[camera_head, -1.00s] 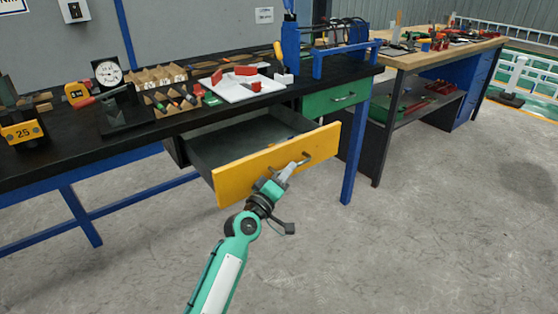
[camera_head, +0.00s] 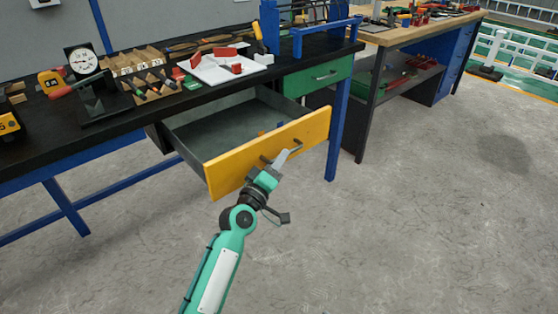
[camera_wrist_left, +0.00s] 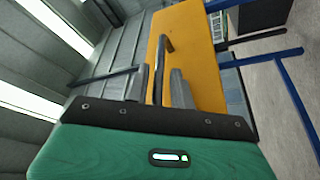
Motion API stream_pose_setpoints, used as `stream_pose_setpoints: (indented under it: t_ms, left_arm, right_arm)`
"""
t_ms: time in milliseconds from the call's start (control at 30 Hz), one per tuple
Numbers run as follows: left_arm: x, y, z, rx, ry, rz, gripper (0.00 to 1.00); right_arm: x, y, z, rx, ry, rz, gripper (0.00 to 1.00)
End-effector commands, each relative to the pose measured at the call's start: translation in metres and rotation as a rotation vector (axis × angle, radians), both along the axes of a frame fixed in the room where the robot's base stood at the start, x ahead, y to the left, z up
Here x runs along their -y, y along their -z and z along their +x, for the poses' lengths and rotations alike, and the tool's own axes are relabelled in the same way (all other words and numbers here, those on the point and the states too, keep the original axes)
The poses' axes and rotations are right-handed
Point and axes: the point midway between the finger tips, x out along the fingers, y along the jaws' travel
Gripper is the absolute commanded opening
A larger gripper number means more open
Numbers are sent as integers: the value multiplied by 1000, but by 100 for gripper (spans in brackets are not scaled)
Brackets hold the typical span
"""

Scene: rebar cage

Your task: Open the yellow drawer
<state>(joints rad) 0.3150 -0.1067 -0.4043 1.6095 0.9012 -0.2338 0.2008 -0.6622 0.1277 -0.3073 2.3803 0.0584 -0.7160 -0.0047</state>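The yellow drawer (camera_head: 232,172) is pulled well out under the black workbench, and its grey inside (camera_head: 215,135) shows from above. Its dark handle (camera_head: 293,151) is on the front face. My left gripper (camera_head: 282,160) is at this handle, in front of the drawer. In the left wrist view the handle (camera_wrist_left: 159,70) runs between the two grey fingers of my left gripper (camera_wrist_left: 159,88). The fingers stand apart, with narrow gaps beside the handle. The yellow front (camera_wrist_left: 195,60) lies beyond them. My right gripper is in neither view.
The black workbench (camera_head: 110,125) carries a dial gauge, a white tray (camera_head: 225,68) and small parts. A green drawer (camera_head: 318,76) is shut at the right, beside a blue leg (camera_head: 338,130). The concrete floor (camera_head: 420,220) in front is clear.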

Motion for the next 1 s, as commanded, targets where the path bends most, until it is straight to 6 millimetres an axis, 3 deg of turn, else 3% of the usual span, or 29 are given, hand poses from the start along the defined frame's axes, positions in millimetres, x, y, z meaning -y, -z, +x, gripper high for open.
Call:
stream_pose_setpoints:
  t_ms: [467, 1000]
  left_arm:
    - [-7, 2, -9, 0, -1, 2, 33]
    - [-68, 27, -97, 0, 0, 4, 33]
  right_arm:
    - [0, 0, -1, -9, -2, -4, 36]
    - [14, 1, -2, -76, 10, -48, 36]
